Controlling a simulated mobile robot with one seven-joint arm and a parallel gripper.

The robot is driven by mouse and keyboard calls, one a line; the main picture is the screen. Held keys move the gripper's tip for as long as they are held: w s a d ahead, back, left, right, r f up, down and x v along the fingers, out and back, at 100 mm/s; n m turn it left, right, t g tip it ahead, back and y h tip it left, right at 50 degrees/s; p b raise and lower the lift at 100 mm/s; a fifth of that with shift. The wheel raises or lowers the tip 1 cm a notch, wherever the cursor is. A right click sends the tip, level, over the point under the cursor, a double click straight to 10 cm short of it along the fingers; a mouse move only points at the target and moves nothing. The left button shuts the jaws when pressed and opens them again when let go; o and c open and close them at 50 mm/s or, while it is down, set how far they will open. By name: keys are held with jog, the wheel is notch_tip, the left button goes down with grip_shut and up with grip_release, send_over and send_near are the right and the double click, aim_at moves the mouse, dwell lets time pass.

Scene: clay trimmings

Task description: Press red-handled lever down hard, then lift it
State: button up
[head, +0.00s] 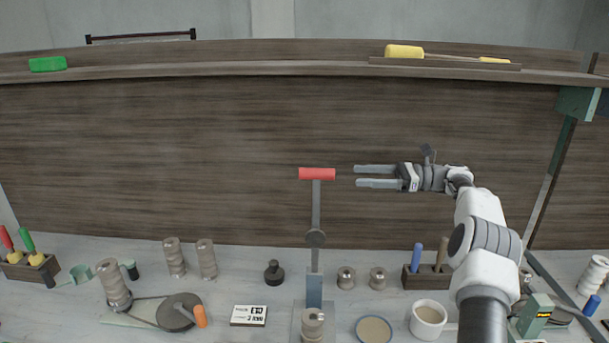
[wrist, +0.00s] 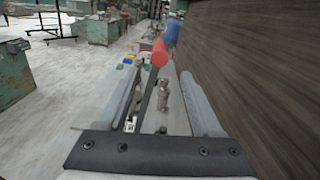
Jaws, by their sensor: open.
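The lever's red handle (head: 317,174) is a short horizontal cylinder atop a grey upright arm (head: 316,210). The arm has a round joint partway down and a blue-grey post below it. The lever stands upright in front of the wooden panel. My gripper (head: 358,177) is to the right of the handle at about its height in the head view, its two fingers pointing left, apart and empty. In the wrist view the red handle (wrist: 160,53) shows ahead between the two fingers (wrist: 160,95), beyond their tips. No contact shows.
On the bench stand clay cylinders (head: 174,257), a black knob-like piece (head: 273,273), a sign (head: 248,315), an orange-handled wheel (head: 178,312), a round dish (head: 373,330) and a white cup (head: 428,319). A shelf (head: 220,70) runs above. The space between gripper and handle is clear.

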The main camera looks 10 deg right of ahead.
aim_at(305, 174)
jog(key=w+a, duration=0.1)
jog(key=a, duration=0.4)
jog(key=w+a+p, duration=0.1)
jog(key=a, duration=0.4)
jog(key=w+a+p, duration=0.1)
jog(key=a, duration=0.4)
jog(key=shift+a, duration=0.1)
grip_shut()
dwell(0.8)
